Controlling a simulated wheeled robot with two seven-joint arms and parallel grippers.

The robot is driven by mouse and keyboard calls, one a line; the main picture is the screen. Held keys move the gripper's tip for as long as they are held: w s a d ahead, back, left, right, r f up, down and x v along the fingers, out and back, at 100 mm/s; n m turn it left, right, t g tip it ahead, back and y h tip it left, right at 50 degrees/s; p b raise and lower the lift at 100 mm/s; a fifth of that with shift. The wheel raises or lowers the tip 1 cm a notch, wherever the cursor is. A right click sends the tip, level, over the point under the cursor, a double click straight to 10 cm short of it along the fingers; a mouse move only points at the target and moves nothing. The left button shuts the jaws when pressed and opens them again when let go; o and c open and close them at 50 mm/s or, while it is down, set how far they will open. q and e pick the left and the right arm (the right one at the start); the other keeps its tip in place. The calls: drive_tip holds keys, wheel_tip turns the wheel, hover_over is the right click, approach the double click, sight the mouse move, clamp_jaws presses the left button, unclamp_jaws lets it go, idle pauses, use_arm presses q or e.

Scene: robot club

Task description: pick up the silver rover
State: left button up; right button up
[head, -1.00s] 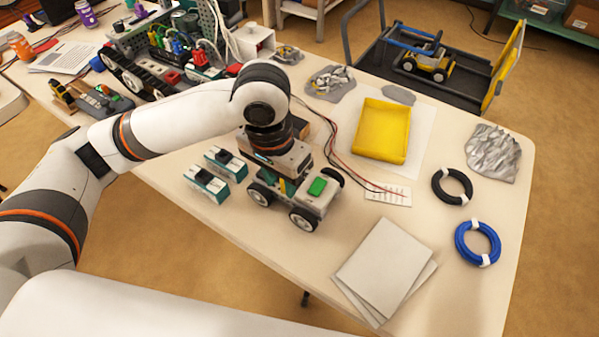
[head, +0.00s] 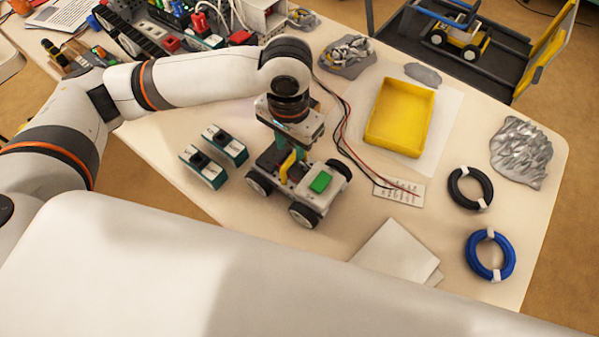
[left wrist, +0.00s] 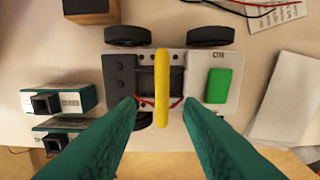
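The silver rover (head: 329,190) stands on the table with dark wheels, a green block on top and a yellow upright handle (head: 287,165). In the left wrist view the rover (left wrist: 228,62) lies below, with the yellow handle (left wrist: 162,85) crossing its middle. My left gripper (head: 281,158) points down over the rover. Its teal fingers, also seen in the left wrist view (left wrist: 160,107), are apart, one on each side of the handle, with gaps to it. Nothing is held. My right gripper is not in view.
Two teal-and-white boxes (head: 213,155) stand left of the rover. Red and black wires (head: 345,130) and a white card (head: 399,191) lie right of it. Grey sheets (head: 398,250) lie nearer.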

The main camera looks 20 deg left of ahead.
sight(294, 154)
use_arm(q)
drive_tip(key=f, duration=0.5)
drive_tip(key=shift+w+d, duration=0.2)
drive_tip(key=shift+w, duration=0.05)
drive_tip(key=shift+c, duration=0.5)
clamp_jaws()
drive_tip(key=shift+r, duration=0.15)
idle(0.5)
